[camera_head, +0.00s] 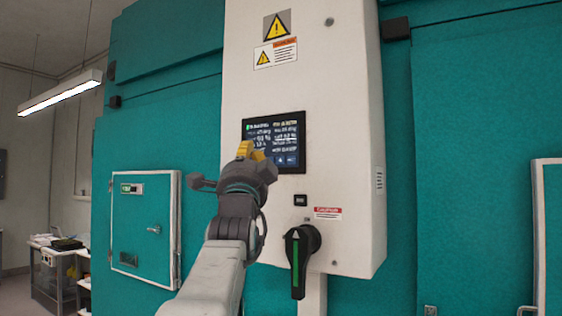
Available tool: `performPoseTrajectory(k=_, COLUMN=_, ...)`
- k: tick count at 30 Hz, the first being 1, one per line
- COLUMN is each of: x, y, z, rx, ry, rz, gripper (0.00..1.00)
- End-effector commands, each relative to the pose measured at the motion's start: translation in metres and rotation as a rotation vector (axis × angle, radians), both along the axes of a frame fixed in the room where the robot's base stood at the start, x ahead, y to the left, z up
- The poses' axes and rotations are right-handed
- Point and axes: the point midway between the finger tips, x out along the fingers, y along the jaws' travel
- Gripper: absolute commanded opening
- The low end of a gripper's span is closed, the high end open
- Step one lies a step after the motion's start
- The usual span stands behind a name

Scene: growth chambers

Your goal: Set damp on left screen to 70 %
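A dark touch screen (289,134) with rows of light text is set in a white control cabinet (353,120). Some readings carry a % sign, but the text is too small and blurred to read surely. My gripper (250,151), dark with yellow fingertips, is in front of the screen's lower left part and covers some of it. The fingertips appear close together, but I cannot tell whether they touch each other or the screen. Only this one screen shows on the cabinet.
A black rotary handle (299,262) with a green stripe sticks out below the screen. A small black switch (300,200) sits between them. A teal chamber door (145,226) is at left, and a cluttered table (58,270) stands farther back. Warning labels are above the screen.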

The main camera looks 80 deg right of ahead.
Motion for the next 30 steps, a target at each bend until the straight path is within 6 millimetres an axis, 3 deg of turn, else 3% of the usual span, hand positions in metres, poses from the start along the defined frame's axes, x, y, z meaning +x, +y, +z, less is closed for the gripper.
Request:
performPoseTrajectory(k=15, x=-0.0005, y=0.0022, z=0.0029, rx=0.117, ry=-0.581, rz=0.444, gripper=0.00)
performPoseTrajectory(k=30, x=-0.0005, y=0.0021, z=0.0030, rx=0.152, ry=-0.730, rz=0.559, gripper=0.00)
